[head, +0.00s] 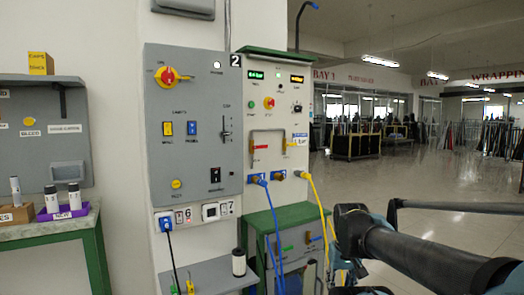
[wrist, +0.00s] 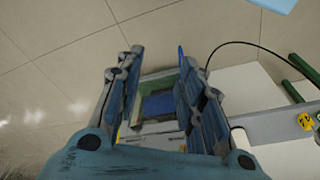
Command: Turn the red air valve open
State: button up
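A red lever handle (head: 261,147) sits on the left side of a pipe loop on the front of the narrow grey panel (head: 280,115) with a green top. It lies roughly level and looks like the air valve, but its label is too small to read. My gripper (wrist: 157,75) is open in the wrist view, its two blue fingers apart with nothing held between them. It points toward the tiled floor and a blurred green-and-blue object beyond. The valve is not recognisable in the wrist view. In the head view my arm is at the lower right, well apart from the valve.
Blue and yellow hoses (head: 314,190) hang below the pipe loop. A wide grey panel (head: 195,120) with a red-and-yellow knob (head: 171,76) stands left. A shelf (head: 210,275) holds a dark cylinder (head: 238,262). The floor (head: 420,180) at right is open.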

aim_at(264, 147)
jog(key=w+a+r+m+t+y, duration=0.1)
jog(key=w+a+r+t+y, duration=0.25)
jog(key=w+a+r, duration=0.55)
jog(key=w+a+r+m+t+y, duration=0.2)
jog(key=w+a+r+y, duration=0.35)
jog(key=w+r, duration=0.45)
jog(key=w+a+r+m+t+y, duration=0.1)
jog(key=w+r+m+t, duration=0.3)
jog(key=w+r, duration=0.5)
jog(key=w+a+r+m+t, duration=0.1)
jog(key=w+r+m+t, duration=0.25)
jog(key=w+r, duration=0.55)
jog(key=shift+m, duration=0.45)
jog(key=x, duration=0.6)
jog(key=f+x, duration=0.1)
jog(key=x, duration=0.5)
jog(key=d+f+x, duration=0.1)
jog(key=x, duration=0.6)
jog(key=shift+w+f, duration=0.2)
jog(key=shift+w, duration=0.15)
grip_shut()
